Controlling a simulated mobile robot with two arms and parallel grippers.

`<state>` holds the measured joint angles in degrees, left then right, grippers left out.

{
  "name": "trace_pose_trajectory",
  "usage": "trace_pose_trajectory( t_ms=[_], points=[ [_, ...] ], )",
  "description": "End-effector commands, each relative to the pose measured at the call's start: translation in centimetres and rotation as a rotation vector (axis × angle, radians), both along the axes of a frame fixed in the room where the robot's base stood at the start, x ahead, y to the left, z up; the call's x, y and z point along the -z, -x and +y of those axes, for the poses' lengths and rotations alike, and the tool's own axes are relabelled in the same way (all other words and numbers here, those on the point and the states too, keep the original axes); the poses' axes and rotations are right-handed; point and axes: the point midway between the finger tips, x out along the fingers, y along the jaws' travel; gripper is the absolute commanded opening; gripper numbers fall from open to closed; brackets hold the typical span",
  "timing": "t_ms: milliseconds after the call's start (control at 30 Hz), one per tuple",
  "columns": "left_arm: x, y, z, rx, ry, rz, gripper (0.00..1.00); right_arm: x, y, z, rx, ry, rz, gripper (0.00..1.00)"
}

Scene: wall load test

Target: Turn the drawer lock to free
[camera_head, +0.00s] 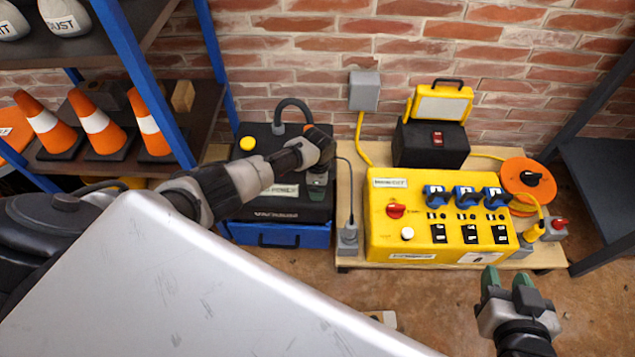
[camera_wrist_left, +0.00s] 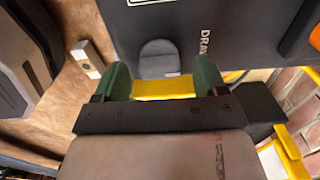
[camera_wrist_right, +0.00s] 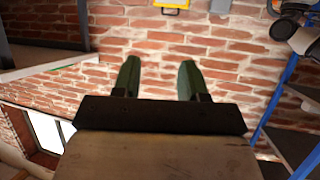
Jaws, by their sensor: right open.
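The drawer unit is a black cabinet (camera_head: 270,205) with a blue drawer (camera_head: 280,235) at its base, left of the yellow panel. My left gripper (camera_head: 318,180) is over its right side in the head view. In the left wrist view its green fingers (camera_wrist_left: 165,85) stand wide apart on either side of a yellow bar (camera_wrist_left: 165,89), next to a grey rounded plate (camera_wrist_left: 160,57) on the dark face lettered "DRAW". I cannot tell whether the fingers touch the bar. The lock is hidden by my arm in the head view. My right gripper (camera_head: 510,285) is open and empty, low at the right.
A yellow panel (camera_head: 440,220) with blue sockets and a red knob stands beside the cabinet. A shelf with traffic cones (camera_head: 98,122) is at left. A large pale surface (camera_head: 190,290) covers the lower left.

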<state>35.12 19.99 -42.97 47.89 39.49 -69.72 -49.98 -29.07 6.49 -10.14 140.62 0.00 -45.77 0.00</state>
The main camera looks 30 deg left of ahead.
Motion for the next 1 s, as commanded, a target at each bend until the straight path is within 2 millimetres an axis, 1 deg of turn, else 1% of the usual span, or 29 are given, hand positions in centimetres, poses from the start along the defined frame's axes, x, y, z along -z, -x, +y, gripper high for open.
trace_pose_trajectory(
  t_ms=[267,467,667,800,933,1000],
  points=[
    [-0.1,0.1,0.0,-0.001,0.0,0.001,0.72,0.0,0.0,0.0,0.0,0.001,0.005,0.43],
    [-1.4,0.0,0.0,-0.001,0.0,0.001,0.72,1.3,1.4,-0.8,0.012,0.035,0.145,0.43],
    [-3.2,0.1,0.0,0.0,0.0,0.001,0.72,3.1,4.0,-1.8,0.026,0.083,0.358,0.43],
    [-4.6,0.0,0.1,-0.001,0.0,0.001,0.72,4.1,6.1,-2.6,0.037,0.116,0.512,0.43],
    [-5.9,0.0,0.0,-0.001,0.0,0.0,0.72,4.7,8.3,-3.3,0.048,0.144,0.652,0.43],
    [-7.1,0.0,0.0,0.0,0.0,0.0,0.72,4.6,9.5,-3.6,0.054,0.158,0.721,0.43]
  ],
)
